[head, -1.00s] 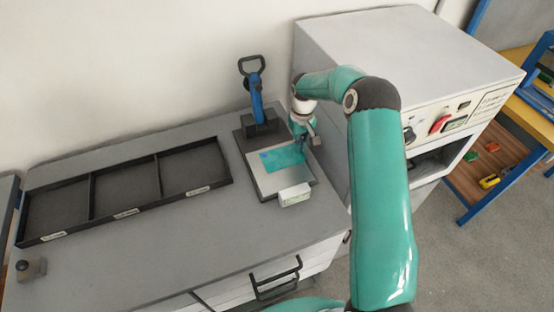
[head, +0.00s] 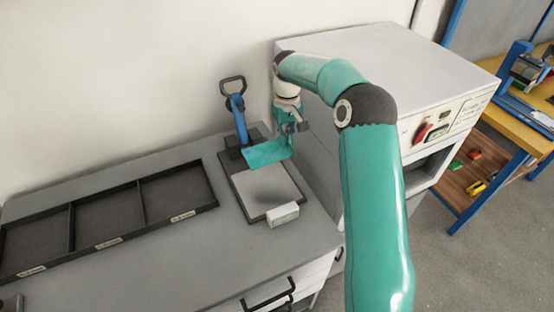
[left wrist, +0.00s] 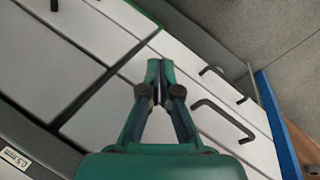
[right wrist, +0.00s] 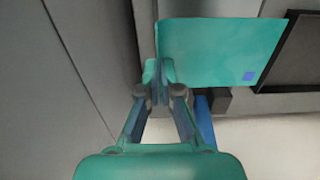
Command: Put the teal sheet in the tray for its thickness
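The teal sheet (head: 266,154) is in the air above the grey plate of the thickness gauge (head: 265,192). My right gripper (head: 289,143) is shut on the sheet's right edge. The right wrist view shows the sheet (right wrist: 215,50) extending right from the fingertips (right wrist: 159,72), with a small blue square near one corner. The black tray (head: 143,203) has three empty compartments in a row at the left, with labels along its front too small to read. My left gripper (left wrist: 160,72) is shut and empty above the drawer fronts; the head view does not show it.
The gauge has a blue lever with a black handle (head: 233,86) and a white readout box (head: 283,214), its digits unreadable. A large grey machine (head: 385,70) stands close on the right. The bench between tray and gauge is clear.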

